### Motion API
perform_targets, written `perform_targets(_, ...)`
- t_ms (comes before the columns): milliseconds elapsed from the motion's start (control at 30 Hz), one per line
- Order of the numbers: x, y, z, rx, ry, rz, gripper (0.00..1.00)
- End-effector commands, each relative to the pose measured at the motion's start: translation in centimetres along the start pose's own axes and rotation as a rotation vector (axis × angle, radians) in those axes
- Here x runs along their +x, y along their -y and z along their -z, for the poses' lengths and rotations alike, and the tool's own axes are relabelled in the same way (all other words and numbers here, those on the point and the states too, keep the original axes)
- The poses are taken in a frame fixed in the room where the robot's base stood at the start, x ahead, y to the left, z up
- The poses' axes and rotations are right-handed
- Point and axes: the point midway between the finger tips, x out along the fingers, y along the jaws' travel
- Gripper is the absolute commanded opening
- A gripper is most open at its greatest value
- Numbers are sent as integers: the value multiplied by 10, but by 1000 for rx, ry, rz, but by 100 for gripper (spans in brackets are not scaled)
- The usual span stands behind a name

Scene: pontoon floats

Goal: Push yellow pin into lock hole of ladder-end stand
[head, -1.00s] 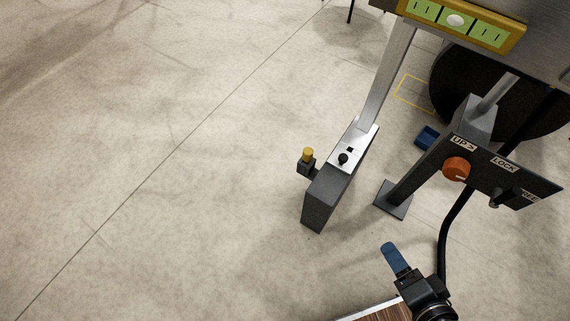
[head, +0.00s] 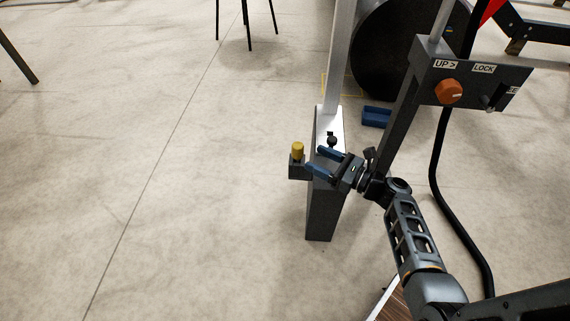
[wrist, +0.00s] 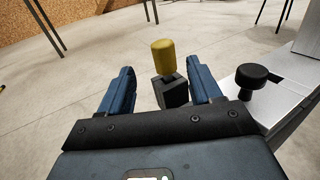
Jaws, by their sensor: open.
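The yellow pin (head: 297,150) stands upright in a small dark block (head: 297,171) on the left side of the ladder-end stand (head: 321,214). The stand is a dark grey post with a bright metal top plate carrying a black knob (head: 332,141). My gripper (head: 314,159) is open and empty, over the stand's top and just right of the pin. In the wrist view the yellow pin (wrist: 164,57) shows beyond and between the blue fingers, nearer the right one, with the black knob (wrist: 253,76) to their right. I cannot make out the lock hole.
A panel (head: 476,84) with an orange knob and labels UP and LOCK stands on a post to the right. A black cable (head: 440,150) hangs below it. A blue block (head: 376,117) lies behind the stand. The floor to the left is clear.

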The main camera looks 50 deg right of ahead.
Motion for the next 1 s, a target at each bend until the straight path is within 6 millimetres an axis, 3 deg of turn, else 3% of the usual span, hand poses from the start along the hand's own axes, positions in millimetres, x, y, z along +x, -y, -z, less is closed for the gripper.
perform_targets(600, 70, 5, -1, 1, 2, -3, 64)
perform_targets(933, 77, 5, -3, 1, 1, -1, 64)
perform_targets(1000, 77, 5, -3, 1, 1, -1, 57)
